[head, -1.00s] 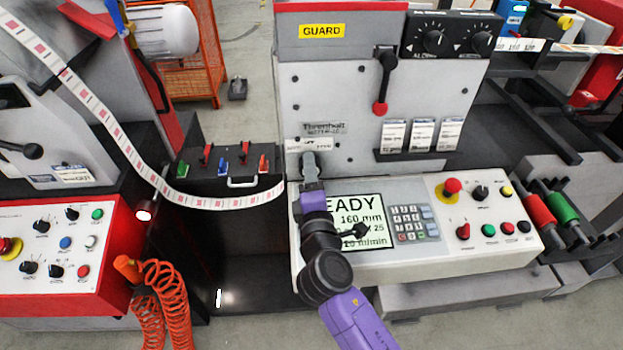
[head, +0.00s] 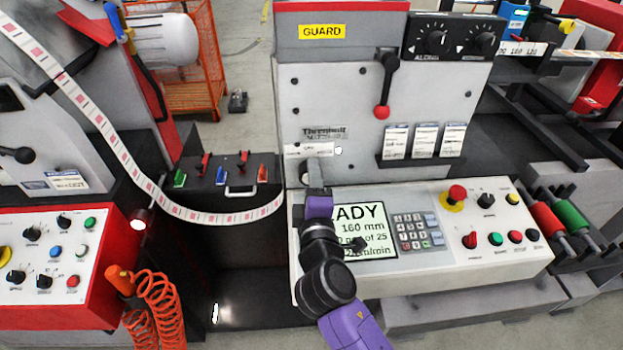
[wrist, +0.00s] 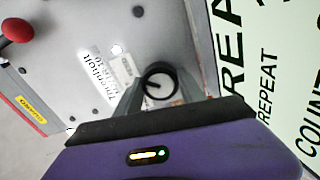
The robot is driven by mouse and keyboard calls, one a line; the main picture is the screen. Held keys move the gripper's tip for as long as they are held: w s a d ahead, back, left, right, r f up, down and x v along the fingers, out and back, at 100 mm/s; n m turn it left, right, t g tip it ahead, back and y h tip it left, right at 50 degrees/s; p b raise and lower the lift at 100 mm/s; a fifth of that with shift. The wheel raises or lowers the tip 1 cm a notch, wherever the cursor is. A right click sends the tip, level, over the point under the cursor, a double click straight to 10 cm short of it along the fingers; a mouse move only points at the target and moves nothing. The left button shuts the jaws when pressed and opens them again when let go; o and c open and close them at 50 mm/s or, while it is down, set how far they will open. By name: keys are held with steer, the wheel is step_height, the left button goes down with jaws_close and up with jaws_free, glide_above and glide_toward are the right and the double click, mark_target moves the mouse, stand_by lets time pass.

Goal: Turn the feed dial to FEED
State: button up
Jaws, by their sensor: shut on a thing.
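The feed dial (wrist: 158,83) is a round black knob with a pointer line on the grey machine face. My gripper (wrist: 160,92) has a finger on each side of it and is shut on it. In the head view my gripper (head: 314,176) reaches the lower left of the grey panel, just above the display, and hides the dial. A white label strip (head: 308,150) sits just above it.
The READY display (head: 372,240) and keypad (head: 416,232) lie right beside my wrist. A red-knobbed lever (head: 382,108) hangs above right. The label web (head: 232,212) runs in from the left. A red control box (head: 50,265) stands at the left.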

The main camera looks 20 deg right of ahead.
steer(key=o, duration=1.4)
steer(key=shift+c, duration=0.2)
steer(key=shift+s, duration=0.1)
steer(key=b+v, duration=0.1)
steer(key=v, duration=0.6)
steer(key=shift+s+a+b, duration=0.1)
steer(key=shift+s+b, duration=0.15)
steer(key=shift+b, duration=0.05)
